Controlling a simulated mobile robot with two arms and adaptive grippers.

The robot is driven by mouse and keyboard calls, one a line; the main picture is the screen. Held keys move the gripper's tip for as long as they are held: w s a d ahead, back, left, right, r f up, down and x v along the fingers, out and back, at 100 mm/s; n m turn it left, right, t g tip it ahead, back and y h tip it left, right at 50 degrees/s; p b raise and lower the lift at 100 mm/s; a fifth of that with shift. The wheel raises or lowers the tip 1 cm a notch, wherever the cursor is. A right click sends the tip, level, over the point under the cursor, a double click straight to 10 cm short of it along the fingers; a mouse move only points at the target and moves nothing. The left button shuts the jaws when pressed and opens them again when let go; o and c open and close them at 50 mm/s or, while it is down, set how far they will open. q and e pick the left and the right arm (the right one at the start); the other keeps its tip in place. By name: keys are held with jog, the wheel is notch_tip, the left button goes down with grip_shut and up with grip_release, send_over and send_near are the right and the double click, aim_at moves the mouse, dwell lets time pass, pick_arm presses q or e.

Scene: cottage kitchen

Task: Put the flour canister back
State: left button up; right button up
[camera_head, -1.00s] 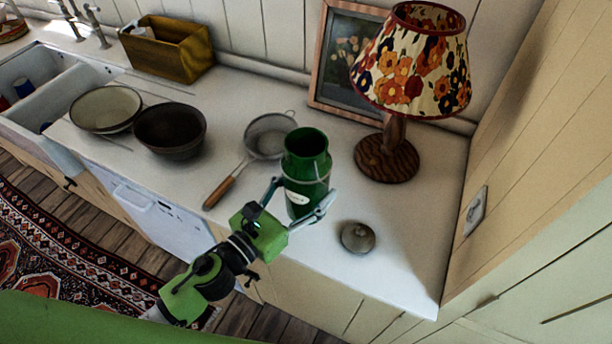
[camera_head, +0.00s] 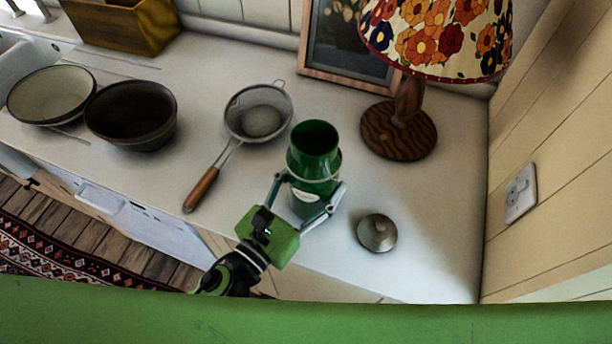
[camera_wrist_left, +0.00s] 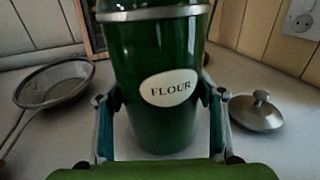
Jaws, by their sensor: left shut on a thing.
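The flour canister (camera_head: 315,152) is a green, open-topped cylinder with a metal band and a white label, which reads "FLOUR" in the left wrist view (camera_wrist_left: 155,60). It stands upright at the counter's front part; I cannot tell whether its base touches the counter. My left gripper (camera_head: 308,198) is shut on it, one finger on each side. A round metal lid with a knob (camera_head: 377,232) lies on the counter to the right of the canister, and also shows in the left wrist view (camera_wrist_left: 256,112). My right gripper is not in view.
A sieve (camera_head: 258,112) with a wooden handle lies left of the canister. A dark bowl (camera_head: 131,115) and a cream bowl (camera_head: 50,95) stand further left. A lamp (camera_head: 399,130) and a picture frame (camera_head: 345,50) stand behind. The counter's right end is mostly clear.

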aim_at(303, 203)
pick_arm(q)
jog(key=shift+s+r, duration=0.1)
jog(key=shift+s, duration=0.05)
jog(key=shift+s+d+r, duration=0.1)
jog(key=shift+s+d, duration=0.15)
jog(key=shift+d, duration=0.05)
jog(key=o, duration=1.4)
jog(key=shift+f, duration=0.3)
jog(key=o, duration=0.4)
jog(key=shift+r, duration=0.15)
jog(key=b+v, duration=0.5)
jog(key=v, duration=0.4)
jog(key=shift+s, duration=0.15)
jog(key=shift+s+a, duration=0.3)
jog(key=shift+a, duration=0.1)
jog(key=shift+b+v, duration=0.45)
jog(key=shift+v, duration=0.45)
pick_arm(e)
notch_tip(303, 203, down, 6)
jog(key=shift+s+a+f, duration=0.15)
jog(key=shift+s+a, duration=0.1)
